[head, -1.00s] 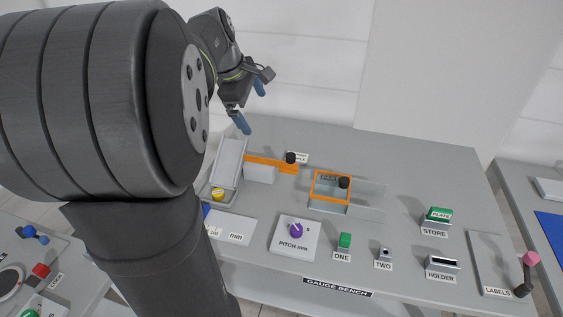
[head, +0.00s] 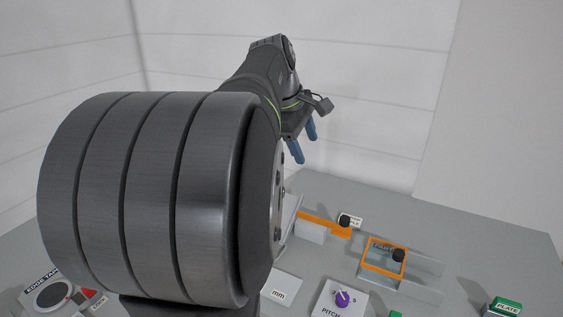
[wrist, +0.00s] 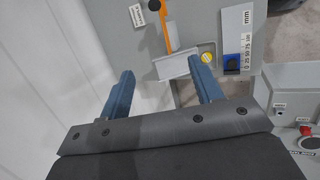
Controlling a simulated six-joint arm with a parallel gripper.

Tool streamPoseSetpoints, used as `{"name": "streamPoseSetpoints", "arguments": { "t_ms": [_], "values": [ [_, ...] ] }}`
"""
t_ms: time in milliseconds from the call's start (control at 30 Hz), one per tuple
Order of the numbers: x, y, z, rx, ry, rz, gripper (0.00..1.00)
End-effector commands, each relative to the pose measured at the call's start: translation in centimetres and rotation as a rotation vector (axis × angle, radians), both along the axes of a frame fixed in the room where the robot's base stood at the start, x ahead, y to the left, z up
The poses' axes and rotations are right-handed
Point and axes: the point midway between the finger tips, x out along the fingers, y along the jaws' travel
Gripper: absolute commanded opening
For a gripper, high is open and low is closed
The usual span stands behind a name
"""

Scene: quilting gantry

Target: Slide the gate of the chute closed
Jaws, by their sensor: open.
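The gate is an orange bar (head: 318,222) with a black knob (head: 345,222) at its right end. It sticks out to the right of the grey-white chute (head: 290,212), which is mostly hidden behind my arm. My gripper (head: 305,145) is open and empty, in the air above and left of the knob, apart from the bar. In the wrist view the orange bar (wrist: 169,28) and its knob (wrist: 154,5) lie beyond my spread blue fingers (wrist: 166,82). A pale block (wrist: 178,66) stands at the bar's near end.
A white label (head: 349,220) is behind the gate knob. A purple dial (head: 342,298) is in front. A yellow round piece (wrist: 207,57) and a blue block (wrist: 231,65) are beside the chute.

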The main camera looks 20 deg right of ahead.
Motion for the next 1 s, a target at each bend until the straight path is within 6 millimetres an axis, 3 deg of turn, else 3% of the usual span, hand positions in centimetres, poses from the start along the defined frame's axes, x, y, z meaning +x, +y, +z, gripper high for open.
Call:
{"name": "streamPoseSetpoints", "arguments": {
  "t_ms": [33,167,300,700,1000],
  "values": [
    [0.0,0.0,0.0,0.001,0.000,-0.001,0.49],
    [-0.1,-0.5,-0.6,0.025,-0.002,-0.028,0.23],
    [-0.4,-2.2,-2.9,0.118,-0.012,-0.135,0.00],
    [-3.4,-10.0,-12.0,0.574,-0.110,-0.705,0.00],
    [-6.9,-16.4,-17.0,0.926,-0.224,-1.162,0.00]
  ]
}}
